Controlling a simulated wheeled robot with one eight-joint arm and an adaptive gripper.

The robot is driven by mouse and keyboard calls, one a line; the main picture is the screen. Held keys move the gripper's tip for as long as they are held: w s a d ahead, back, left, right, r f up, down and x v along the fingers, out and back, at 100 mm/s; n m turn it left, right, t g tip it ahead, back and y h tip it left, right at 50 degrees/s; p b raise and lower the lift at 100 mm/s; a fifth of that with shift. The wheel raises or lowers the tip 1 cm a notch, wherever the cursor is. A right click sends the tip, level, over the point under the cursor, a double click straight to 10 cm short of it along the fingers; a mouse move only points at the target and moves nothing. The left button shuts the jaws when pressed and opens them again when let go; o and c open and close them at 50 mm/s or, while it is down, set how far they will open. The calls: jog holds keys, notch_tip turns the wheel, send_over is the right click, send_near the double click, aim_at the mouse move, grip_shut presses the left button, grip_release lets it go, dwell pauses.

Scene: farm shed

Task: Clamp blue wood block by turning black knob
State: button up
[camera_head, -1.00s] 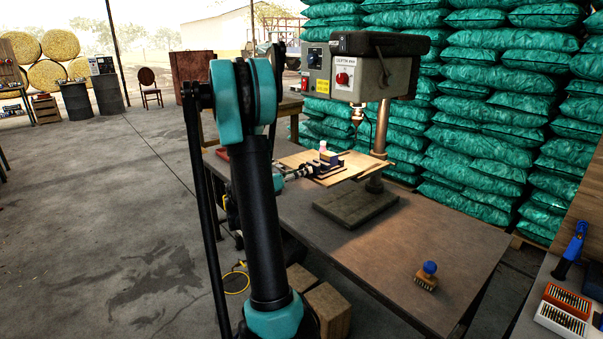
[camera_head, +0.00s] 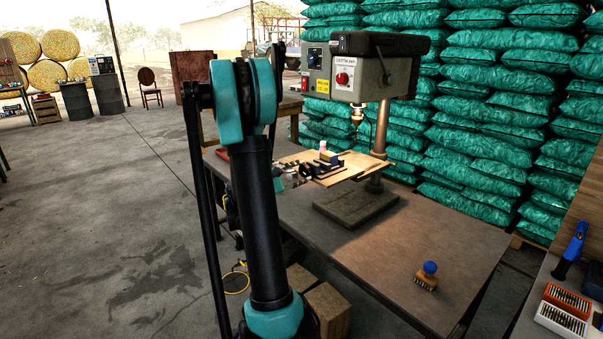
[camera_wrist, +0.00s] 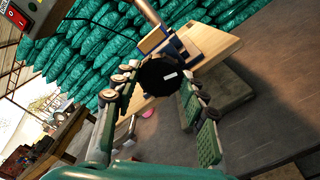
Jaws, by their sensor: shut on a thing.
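The black knob (camera_wrist: 158,77) is a dark round disc with a pale mark, at the near end of the vise. My gripper (camera_wrist: 160,90) has one finger on each side of the knob and is shut on it; the gripper also shows in the head view (camera_head: 294,174). In the wrist view, a blue patch (camera_wrist: 171,48) shows behind the knob. The knob and fingers hide much of the vise there, so I cannot tell how tightly its jaws meet the block.
The vise sits on a wooden board (camera_head: 350,173) below the drill press (camera_head: 357,75). A blue-knobbed brush (camera_head: 427,277) lies on the table (camera_head: 390,255), whose middle is clear. Green sacks (camera_head: 480,120) are stacked behind. A side table at right holds bit boxes (camera_head: 564,309).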

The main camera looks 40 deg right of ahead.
jog(key=m, duration=1.3)
jog(key=shift+m, duration=0.3)
jog(key=o, duration=1.3)
